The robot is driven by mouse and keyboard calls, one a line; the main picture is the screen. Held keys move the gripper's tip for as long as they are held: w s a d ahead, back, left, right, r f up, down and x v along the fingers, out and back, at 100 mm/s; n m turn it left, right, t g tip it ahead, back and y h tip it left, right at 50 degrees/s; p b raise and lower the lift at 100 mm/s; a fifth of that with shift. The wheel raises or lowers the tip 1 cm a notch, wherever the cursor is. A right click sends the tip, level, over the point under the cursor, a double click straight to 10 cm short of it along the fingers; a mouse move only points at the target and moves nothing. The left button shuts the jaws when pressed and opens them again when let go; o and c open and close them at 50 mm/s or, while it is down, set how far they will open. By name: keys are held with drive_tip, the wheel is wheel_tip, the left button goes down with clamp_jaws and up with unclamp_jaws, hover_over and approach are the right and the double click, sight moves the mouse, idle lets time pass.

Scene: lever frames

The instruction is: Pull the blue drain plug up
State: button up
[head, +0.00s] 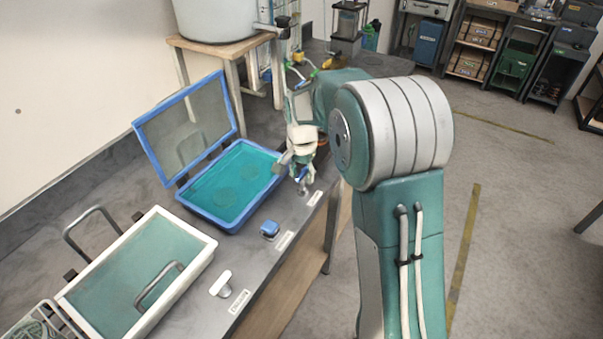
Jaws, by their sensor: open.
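A small blue knob (269,229), which looks like the blue drain plug, sits on the grey bench top in front of the blue-rimmed basin (196,213). A small label lies beside it. My gripper (303,183) is open, beyond the blue knob and to its upper right, beside the basin's right corner. It is apart from the knob. The fingers are small in the picture, and what lies directly under them is partly hidden.
The basin's blue-framed lid (188,122) stands raised behind it. A white-rimmed basin (139,277) with a white knob (220,284) sits nearer. A wooden stand (228,52) bears a white tub (216,18). Floor at right is clear; shelves stand beyond.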

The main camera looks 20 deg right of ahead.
sight(302, 173)
wheel_tip(302, 173, up, 12)
idle(0.6)
drive_tip(key=s+r+n+t, duration=0.2)
drive_tip(key=s+r, duration=0.1)
drive_tip(key=s, duration=0.5)
drive_tip(key=s+r+n+t, duration=0.1)
drive_tip(key=s+r+n, duration=0.25)
drive_tip(key=s, duration=0.35)
drive_tip(key=s+f+n+t, duration=0.2)
drive_tip(key=s+f+n, duration=0.1)
drive_tip(key=s, duration=1)
drive_tip(key=shift+s+f+t, duration=0.15)
drive_tip(key=shift+t, duration=0.15)
